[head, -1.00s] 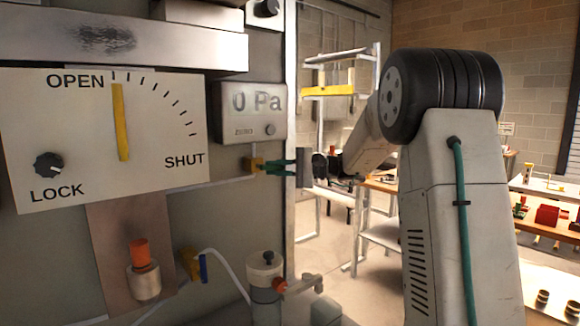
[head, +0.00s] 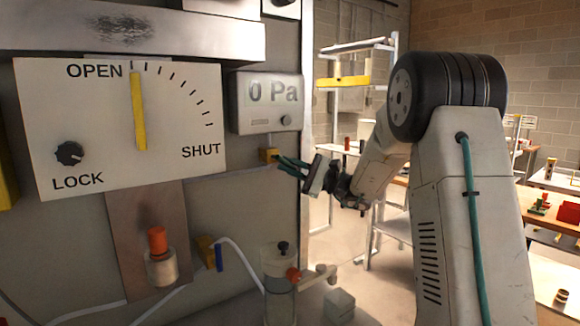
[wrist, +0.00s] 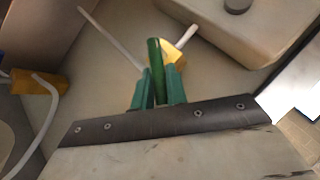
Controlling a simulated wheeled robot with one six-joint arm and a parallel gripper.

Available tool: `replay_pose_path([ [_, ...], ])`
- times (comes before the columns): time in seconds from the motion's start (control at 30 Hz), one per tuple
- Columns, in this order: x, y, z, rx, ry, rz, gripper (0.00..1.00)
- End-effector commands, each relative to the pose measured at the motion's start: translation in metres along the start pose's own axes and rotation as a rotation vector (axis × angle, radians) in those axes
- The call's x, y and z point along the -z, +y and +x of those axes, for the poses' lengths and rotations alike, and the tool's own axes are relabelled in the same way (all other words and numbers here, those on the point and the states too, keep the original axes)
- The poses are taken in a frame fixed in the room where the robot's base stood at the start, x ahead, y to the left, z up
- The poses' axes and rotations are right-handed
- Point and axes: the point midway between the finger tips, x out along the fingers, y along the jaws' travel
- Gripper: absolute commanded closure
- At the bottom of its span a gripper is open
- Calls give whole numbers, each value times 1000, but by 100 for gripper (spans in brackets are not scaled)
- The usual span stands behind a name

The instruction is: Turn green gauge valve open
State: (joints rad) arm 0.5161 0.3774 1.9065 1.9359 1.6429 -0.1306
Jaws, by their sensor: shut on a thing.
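The green gauge valve has a brass body (head: 268,155) on the pipe under the grey gauge box (head: 266,101), which reads 0 Pa. The brass body also shows in the wrist view (wrist: 176,56). Its green handle (wrist: 155,62) sticks out from the body between my two teal fingers. My gripper (wrist: 158,84) is shut on the handle near its outer end. In the head view my gripper (head: 284,162) reaches in from the right, just beside the brass body, with its fingers slanting. The handle is hard to tell from the fingers there.
A white panel (head: 110,170) with a yellow pointer (head: 138,112) near OPEN hangs to the left. A brass valve with a blue handle (head: 218,257) and a clear canister (head: 279,285) sit below. Open room with work tables lies to the right.

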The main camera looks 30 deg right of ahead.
Motion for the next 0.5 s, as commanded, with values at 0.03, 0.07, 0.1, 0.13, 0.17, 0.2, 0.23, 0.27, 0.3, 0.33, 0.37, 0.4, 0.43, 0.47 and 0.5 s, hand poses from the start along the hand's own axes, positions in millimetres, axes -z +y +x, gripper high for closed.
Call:
replay_pose_path([
  [0.03, 0, 0, 0, 0, 0, 2, 100],
  [0.07, 0, 0, 0, 0, 1, 2, 100],
  [0.1, 0, 0, 0, 0, 1, 2, 100],
  [0.13, 0, 0, 0, 0, 1, 2, 100],
  [0.17, 0, 0, 0, 0, 1, 2, 100],
  [0.2, 0, 0, 0, -1, 1, 1, 100],
  [0.23, 0, 0, 0, -1, 1, 1, 100],
  [0.27, 0, 0, 0, -1, 1, 1, 100],
  [0.3, 0, 0, 0, -1, 1, 1, 80],
  [0.33, 0, 0, 0, -1, 1, 1, 72],
  [0.37, 0, 0, 0, -1, 1, 1, 64],
  [0.4, 0, 0, 0, -1, 1, 1, 64],
  [0.43, 0, 0, 0, -1, 1, 1, 64],
  [0.47, 0, 0, 0, -1, 1, 1, 64],
  [0.5, 0, 0, 0, -1, 1, 0, 64],
])
